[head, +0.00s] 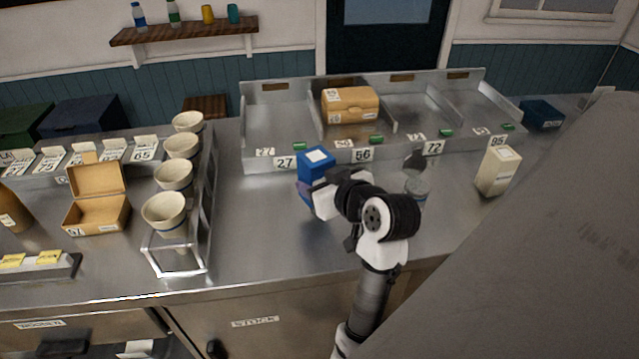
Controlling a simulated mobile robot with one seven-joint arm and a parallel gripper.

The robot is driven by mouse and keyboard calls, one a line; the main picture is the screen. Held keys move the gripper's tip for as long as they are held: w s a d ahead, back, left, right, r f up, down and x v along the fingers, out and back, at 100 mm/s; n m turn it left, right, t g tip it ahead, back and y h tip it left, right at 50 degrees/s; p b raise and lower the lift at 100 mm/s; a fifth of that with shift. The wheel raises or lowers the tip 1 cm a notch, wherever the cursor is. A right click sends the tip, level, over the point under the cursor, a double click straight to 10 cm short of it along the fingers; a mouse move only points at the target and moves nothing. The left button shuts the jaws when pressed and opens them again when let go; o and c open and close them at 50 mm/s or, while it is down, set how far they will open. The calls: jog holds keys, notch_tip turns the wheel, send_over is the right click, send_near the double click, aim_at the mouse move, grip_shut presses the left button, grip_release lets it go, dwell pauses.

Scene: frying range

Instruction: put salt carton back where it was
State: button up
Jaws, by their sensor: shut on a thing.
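My gripper (312,198) is shut on a blue carton (316,162) with a white patch on top. The carton is upright in front of the metal rack, near the label 27. My gripper hides part of its lower half, and I cannot tell whether its base touches the counter. A cream carton (497,171) stands upright on the counter to the right, in front of the label 95. I cannot read the word salt on either carton.
The divided metal rack (262,112) holds a cardboard box (350,104); its other bays look empty. A clear container (416,188) stands right of my gripper. Several cups (164,210) in a wire stand and an open box (97,212) are at left. The counter (255,235) between is clear.

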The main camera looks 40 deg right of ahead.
notch_tip(320, 180, down, 4)
jog(key=b, duration=0.3)
jog(key=shift+f+b, duration=0.2)
jog(key=shift+b, duration=0.1)
jog(key=shift+r, duration=0.15)
jog(key=o, duration=1)
jog(key=shift+f, duration=0.2)
jog(key=shift+o, duration=0.2)
jog(key=shift+r, duration=0.3)
jog(key=b+v, duration=0.1)
jog(key=v, duration=1.1)
jog(key=shift+f+b, duration=0.15)
jog(key=shift+b, duration=0.15)
